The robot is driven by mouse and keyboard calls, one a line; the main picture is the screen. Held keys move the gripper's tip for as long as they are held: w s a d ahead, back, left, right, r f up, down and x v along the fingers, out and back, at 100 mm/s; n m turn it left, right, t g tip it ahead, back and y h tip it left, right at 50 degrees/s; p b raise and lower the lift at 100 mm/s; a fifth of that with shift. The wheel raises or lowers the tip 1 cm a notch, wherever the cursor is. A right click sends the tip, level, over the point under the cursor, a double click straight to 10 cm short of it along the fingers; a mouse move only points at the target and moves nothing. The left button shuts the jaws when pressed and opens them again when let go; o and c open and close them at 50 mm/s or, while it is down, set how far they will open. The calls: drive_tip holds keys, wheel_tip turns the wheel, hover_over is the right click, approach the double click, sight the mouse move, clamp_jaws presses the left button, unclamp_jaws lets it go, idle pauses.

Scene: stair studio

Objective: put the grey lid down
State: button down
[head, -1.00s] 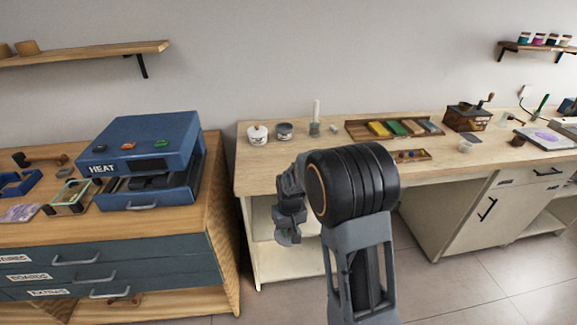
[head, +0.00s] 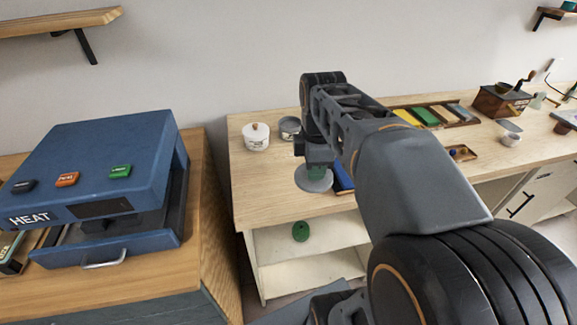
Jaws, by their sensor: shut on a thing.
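The grey lid (head: 313,181) is a flat round disc in the head view. It hangs just below my gripper (head: 317,165), which is shut on it. The lid appears over the front part of the light wooden workbench (head: 270,187); I cannot tell whether it touches the top. Something greenish shows between the gripper and the disc. My wrist and arm hide much of the bench behind the gripper.
Behind the lid to the left stand a white pot with a knobbed lid (head: 256,136) and a grey pot (head: 290,127). A blue thing (head: 343,178) lies just right of the lid. The bench's front left is clear. A blue heat press (head: 100,165) stands on the left cabinet.

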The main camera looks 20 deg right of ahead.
drive_tip(key=w+f, duration=0.3)
drive_tip(key=w, duration=0.1)
drive_tip(key=w+d+f, duration=0.1)
drive_tip(key=w+f, duration=0.2)
drive_tip(key=w, duration=0.1)
drive_tip(key=w+f, duration=0.3)
drive_tip(key=w, duration=0.1)
drive_tip(key=shift+w+d+p, duration=0.2)
drive_tip(key=shift+d+p, duration=0.05)
drive_tip(key=shift+p, duration=0.1)
drive_tip(key=shift+w+f, duration=0.25)
drive_tip(key=shift+f, duration=1.5)
drive_tip(key=shift+f, duration=0.15)
drive_tip(key=c, duration=1)
unclamp_jaws()
wheel_tip(320, 180, up, 12)
drive_tip(key=f, duration=0.1)
drive_tip(key=s+a+f+m+t, duration=0.1)
drive_tip(key=s+a+f+m, duration=0.1)
drive_tip(key=s+a+m, duration=0.2)
drive_tip(key=s+a+f+m+t, duration=0.2)
drive_tip(key=s+a+m, duration=0.3)
drive_tip(key=s+m, duration=0.4)
drive_tip(key=s+f, duration=0.1)
drive_tip(key=s, duration=0.2)
drive_tip(key=shift+a+m+p, duration=0.3)
drive_tip(key=shift+m+p, duration=0.05)
drive_tip(key=shift+m, duration=0.05)
